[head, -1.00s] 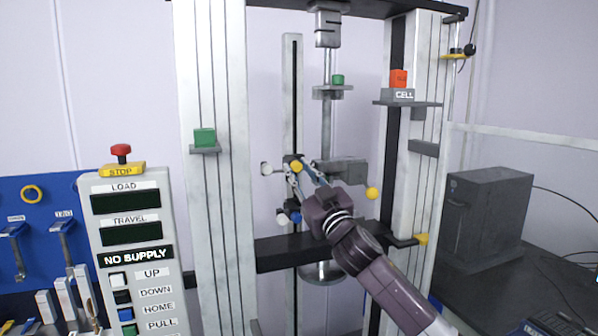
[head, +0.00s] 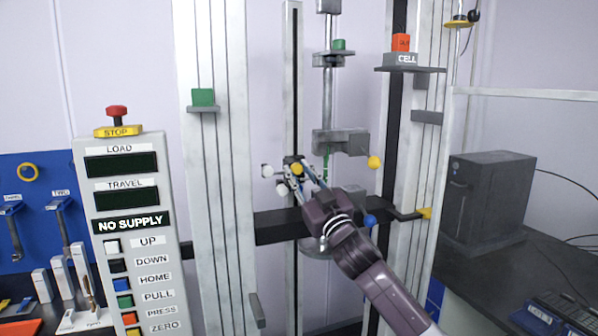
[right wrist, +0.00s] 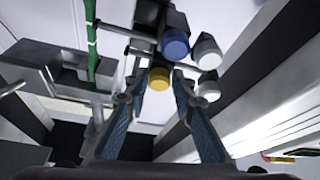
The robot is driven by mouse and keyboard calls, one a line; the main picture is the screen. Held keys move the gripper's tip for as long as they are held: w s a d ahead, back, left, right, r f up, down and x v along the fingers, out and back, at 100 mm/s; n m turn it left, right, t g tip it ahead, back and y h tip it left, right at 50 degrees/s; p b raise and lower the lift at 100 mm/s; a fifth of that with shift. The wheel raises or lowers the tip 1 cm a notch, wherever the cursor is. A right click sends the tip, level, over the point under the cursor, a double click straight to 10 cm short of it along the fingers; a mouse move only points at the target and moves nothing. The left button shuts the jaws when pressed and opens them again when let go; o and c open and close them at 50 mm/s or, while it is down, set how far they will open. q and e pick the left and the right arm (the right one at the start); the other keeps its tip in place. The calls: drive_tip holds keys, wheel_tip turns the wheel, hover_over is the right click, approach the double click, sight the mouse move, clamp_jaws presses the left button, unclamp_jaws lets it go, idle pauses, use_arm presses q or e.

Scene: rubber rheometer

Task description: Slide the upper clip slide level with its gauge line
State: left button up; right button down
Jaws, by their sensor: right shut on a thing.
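The upper clip slide (head: 293,161) is a dark block with a yellow knob and a white knob, on the slotted upright rail (head: 292,90). My right gripper (head: 305,174) is shut on its yellow knob. In the right wrist view the fingertips (right wrist: 159,84) sit either side of the yellow knob (right wrist: 159,77). Another slide with a blue knob (right wrist: 175,42) is close by. The green strip (head: 325,163) hangs below the upper grip (head: 335,141). It also shows in the right wrist view (right wrist: 91,50); I cannot clearly tell which pale mark is the gauge line. My left gripper is out of view.
The dark crosshead (head: 283,227) crosses behind my right arm. A control panel (head: 130,205) stands at left, reading NO SUPPLY. The frame column (head: 211,150) stands left of the rail and the load cell block (head: 404,60) to its right. The wall side between column and rail is free.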

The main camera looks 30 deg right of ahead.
drive_tip(key=c, duration=1.7)
unclamp_jaws()
drive_tip(key=shift+c, duration=0.2)
drive_tip(key=shift+s+a+f, duration=0.1)
drive_tip(key=shift+s+f, duration=0.1)
drive_tip(key=shift+s, duration=0.2)
drive_tip(key=v, duration=1.1)
